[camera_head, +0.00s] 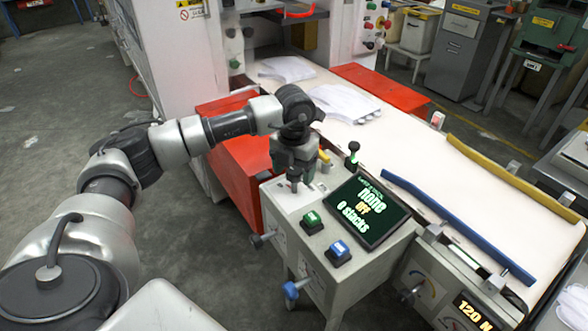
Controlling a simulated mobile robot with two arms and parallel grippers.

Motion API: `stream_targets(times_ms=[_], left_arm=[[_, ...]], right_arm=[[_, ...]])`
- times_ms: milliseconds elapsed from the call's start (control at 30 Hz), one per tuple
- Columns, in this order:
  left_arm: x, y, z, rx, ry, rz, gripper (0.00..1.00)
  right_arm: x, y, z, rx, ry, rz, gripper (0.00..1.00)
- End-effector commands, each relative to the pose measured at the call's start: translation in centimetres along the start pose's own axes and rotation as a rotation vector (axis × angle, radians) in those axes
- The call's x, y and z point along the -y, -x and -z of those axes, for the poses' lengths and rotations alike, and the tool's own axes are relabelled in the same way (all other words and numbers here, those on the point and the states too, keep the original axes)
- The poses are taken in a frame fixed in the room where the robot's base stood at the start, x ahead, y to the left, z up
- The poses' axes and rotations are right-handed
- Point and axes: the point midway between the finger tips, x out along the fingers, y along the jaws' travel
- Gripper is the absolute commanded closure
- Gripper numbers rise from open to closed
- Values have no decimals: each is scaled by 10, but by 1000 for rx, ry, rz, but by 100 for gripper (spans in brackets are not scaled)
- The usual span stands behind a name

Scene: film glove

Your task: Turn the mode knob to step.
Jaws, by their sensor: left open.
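The control box (285,208) stands beside the conveyor and carries a tilted screen (366,211) reading "none", "OFF" and "0 stacks". My left gripper (297,183) points down over the top left of this box, with its jaws open. The gripper covers part of the panel there, and I cannot tell whether its fingers are around a knob or above it. No knob marked as mode can be read. A dark knob (262,239) sticks out of the box's left side. My right gripper is not in view.
White film stacks (345,103) lie on the conveyor (400,158). A red panel (243,165) stands behind my arm.

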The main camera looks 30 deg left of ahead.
Motion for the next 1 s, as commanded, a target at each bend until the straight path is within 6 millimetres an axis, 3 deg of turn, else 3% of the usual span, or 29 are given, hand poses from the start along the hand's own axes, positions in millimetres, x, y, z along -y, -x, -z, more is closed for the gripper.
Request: stream_targets(times_ms=[33,367,667,1000], left_arm=[[0,0,0,0,0,0,30],[0,0,0,0,-1,0,80],[0,0,0,-1,-39,0,80],[-1,0,0,-2,-261,-1,80]], right_arm=[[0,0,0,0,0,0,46],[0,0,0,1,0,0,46],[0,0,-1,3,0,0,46],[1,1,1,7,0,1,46]])
